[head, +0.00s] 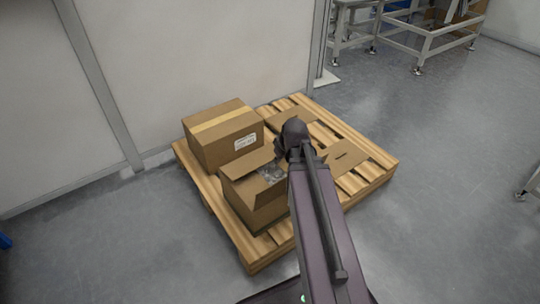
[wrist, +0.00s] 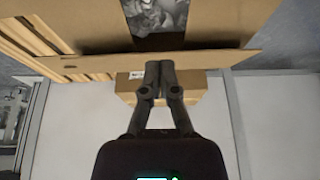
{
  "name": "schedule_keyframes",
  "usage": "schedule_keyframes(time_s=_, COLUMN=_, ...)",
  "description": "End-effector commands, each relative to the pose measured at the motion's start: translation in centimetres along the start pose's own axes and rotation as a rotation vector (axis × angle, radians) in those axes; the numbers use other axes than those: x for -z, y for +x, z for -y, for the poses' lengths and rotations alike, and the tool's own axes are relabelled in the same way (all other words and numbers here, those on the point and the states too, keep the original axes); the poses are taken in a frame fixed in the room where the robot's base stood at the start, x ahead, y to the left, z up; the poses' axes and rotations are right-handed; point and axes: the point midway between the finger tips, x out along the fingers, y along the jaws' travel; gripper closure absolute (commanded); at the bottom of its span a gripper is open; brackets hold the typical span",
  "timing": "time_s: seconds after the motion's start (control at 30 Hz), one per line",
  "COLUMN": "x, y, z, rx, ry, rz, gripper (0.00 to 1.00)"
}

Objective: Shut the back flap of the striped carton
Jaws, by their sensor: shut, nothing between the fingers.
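The open carton (head: 252,200) stands at the front of the pallet. I cannot make out stripes on it. Its back flap (head: 246,162) is raised and leans outward toward the closed carton behind. In the wrist view the flap (wrist: 95,63) spans the picture as a wide board. Grey, crumpled-looking contents (wrist: 157,14) show in the opening. My gripper (wrist: 159,66) is shut and empty, its fingertips overlapping the flap's edge in the picture; I cannot tell whether they touch it. In the head view my arm and wrist hide the fingertips and the carton's right side.
A closed, taped carton (head: 222,137) with a white label stands just behind, on the same wooden pallet (head: 384,172). Flat brown boards (head: 343,156) with dark slots lie to the right. A pale wall (head: 200,50) rises behind the pallet. Open floor (head: 450,130) lies right.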

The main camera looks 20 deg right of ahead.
Motion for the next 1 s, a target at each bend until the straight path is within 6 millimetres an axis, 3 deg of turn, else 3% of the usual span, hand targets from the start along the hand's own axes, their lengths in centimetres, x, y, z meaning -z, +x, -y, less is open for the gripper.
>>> schedule_keyframes(time_s=0.03, x=1.2, y=-1.0, z=-0.2, rx=0.002, ry=-0.002, rz=0.013, gripper=1.0)
schedule_keyframes(time_s=0.5, x=8.1, y=-5.4, z=-0.5, rx=0.001, ry=0.0, rz=0.179, gripper=1.0)
schedule_keyframes(time_s=0.7, x=9.2, y=-6.1, z=-0.5, rx=-0.003, ry=0.002, rz=0.215, gripper=1.0)
schedule_keyframes(time_s=1.0, x=9.2, y=-6.0, z=-0.4, rx=-0.004, ry=0.003, rz=0.222, gripper=1.0)
